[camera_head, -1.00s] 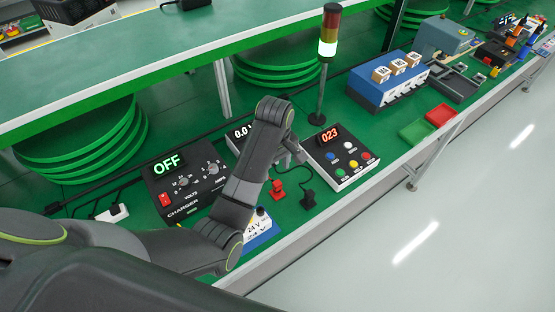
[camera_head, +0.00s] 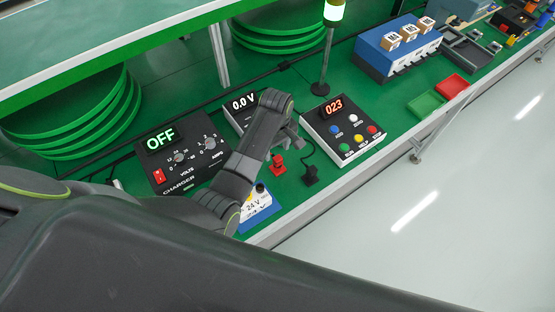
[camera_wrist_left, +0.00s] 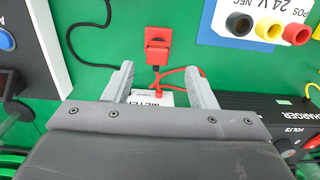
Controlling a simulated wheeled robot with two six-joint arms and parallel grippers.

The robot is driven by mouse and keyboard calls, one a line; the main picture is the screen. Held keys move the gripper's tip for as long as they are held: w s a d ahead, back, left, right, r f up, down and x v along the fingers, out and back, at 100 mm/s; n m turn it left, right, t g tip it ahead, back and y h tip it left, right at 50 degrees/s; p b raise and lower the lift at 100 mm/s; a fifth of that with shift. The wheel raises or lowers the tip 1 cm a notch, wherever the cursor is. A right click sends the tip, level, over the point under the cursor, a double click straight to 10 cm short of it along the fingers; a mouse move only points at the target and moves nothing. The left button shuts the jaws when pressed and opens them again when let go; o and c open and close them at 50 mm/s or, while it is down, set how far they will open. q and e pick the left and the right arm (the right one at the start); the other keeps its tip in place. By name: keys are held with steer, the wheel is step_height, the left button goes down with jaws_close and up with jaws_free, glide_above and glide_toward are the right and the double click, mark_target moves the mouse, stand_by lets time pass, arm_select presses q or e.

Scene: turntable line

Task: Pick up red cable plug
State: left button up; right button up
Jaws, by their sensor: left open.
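The red cable plug (camera_head: 277,164) lies on the green bench top, beside a black plug (camera_head: 310,175). In the left wrist view the red plug (camera_wrist_left: 158,46) sits ahead of the fingertips, near the middle between them, with its red cable running back between the fingers. My left gripper (camera_wrist_left: 161,72) is open and empty, its two grey fingers apart. In the head view the left gripper (camera_head: 290,141) is just behind the red plug and partly hidden by its own wrist. My right gripper is not in view.
The charger (camera_head: 183,156) reading OFF is at left. A meter (camera_head: 240,104) reads 0.0 V behind my arm. A button box (camera_head: 343,133) reading 023 stands right of the gripper. A 24 V block (camera_head: 259,206) lies in front. A signal lamp (camera_head: 325,70) stands behind.

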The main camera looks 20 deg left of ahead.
mark_target(278, 158)
arm_select(q)
steer(key=shift+f, duration=1)
step_height(278, 158, down, 3)
steer(key=shift+w+d+r+p, duration=0.1)
steer(key=shift+p, duration=0.3)
steer(key=shift+f, duration=0.75)
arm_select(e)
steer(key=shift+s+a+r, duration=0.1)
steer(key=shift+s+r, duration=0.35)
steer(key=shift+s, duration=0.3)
arm_select(q)
steer(key=shift+c, duration=0.4)
steer(key=c, duration=0.9)
